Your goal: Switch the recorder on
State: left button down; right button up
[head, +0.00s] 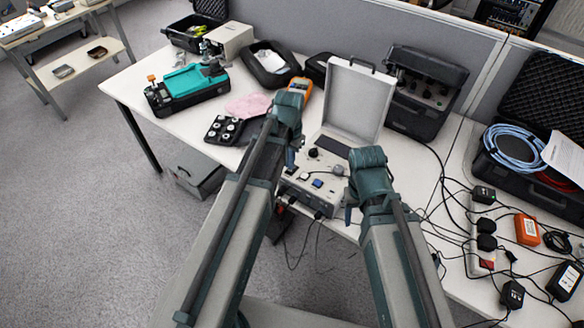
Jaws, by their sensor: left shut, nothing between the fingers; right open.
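A light grey case with a raised lid (352,98) stands at the front edge of the table. Its control panel (318,178) carries a black knob, a blue button and other small controls; I cannot read any label or tell whether it is on. I cannot tell for sure which device is the recorder. My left gripper (292,160) is shut and empty, just over the left side of this panel. My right gripper (349,208) is open and empty at the panel's right side, largely hidden by its own wrist. My forearms cover parts of the table edge.
A dark instrument case (424,92) stands behind right. A teal machine (190,88), a black tray of round parts (224,130) and a pink cloth (249,105) lie to the left. Cables, a power strip (481,245) and an orange box (527,229) crowd the right.

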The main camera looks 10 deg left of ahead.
aim_at(290, 171)
pick_arm(q)
jog(key=shift+f+b, duration=0.9)
dwell(0.8)
notch_tip(290, 171, up, 7)
jog(key=p, duration=0.7)
jog(key=shift+r, duration=0.1)
jog(key=shift+s+d, duration=0.1)
jog(key=s+d+y, duration=0.1)
jog(key=s+d, duration=0.9)
jog(key=s, duration=0.4)
jog(key=shift+d, duration=0.15)
dwell(0.4)
